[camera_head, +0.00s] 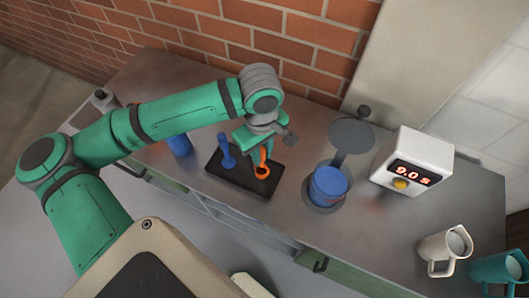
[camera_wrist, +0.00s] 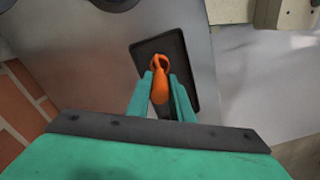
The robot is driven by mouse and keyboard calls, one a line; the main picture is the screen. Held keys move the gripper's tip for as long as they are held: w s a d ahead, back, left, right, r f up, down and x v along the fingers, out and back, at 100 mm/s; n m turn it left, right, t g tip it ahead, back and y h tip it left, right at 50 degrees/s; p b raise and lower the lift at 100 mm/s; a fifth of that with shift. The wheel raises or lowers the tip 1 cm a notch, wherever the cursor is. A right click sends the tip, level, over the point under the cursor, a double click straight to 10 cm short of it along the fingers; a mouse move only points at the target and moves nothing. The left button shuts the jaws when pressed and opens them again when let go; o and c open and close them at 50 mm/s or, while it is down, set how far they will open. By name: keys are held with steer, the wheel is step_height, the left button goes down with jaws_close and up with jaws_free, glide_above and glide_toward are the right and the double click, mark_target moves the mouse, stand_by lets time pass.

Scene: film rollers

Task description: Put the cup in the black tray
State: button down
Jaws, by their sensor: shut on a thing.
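The black tray (camera_head: 236,177) lies on the metal bench; it also shows in the wrist view (camera_wrist: 179,55). A blue roller-like piece (camera_head: 226,152) stands at its left side. My gripper (camera_head: 259,153) is over the tray's right part, with its teal fingers shut on an orange piece (camera_head: 262,172). In the wrist view the orange piece (camera_wrist: 160,86) is between the fingertips, with a ring at its far end. I cannot tell whether it touches the tray. A blue cup (camera_head: 328,186) sits on a round base right of the tray. Another blue object (camera_head: 179,146) is partly hidden behind my arm.
A round grey plate (camera_head: 352,135) on a post stands behind the blue cup. White (camera_head: 437,254) and teal (camera_head: 492,270) jugs stand at the right. A brick wall (camera_head: 300,45) is behind the bench.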

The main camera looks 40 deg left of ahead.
steer(key=shift+s+d+f, duration=0.1)
steer(key=shift+s+f, duration=0.2)
steer(key=shift+f, duration=0.3)
steer(key=c, duration=1.6)
jaws_free()
steer(key=shift+o, duration=0.2)
step_height(320, 180, up, 12)
steer(key=shift+r, duration=0.2)
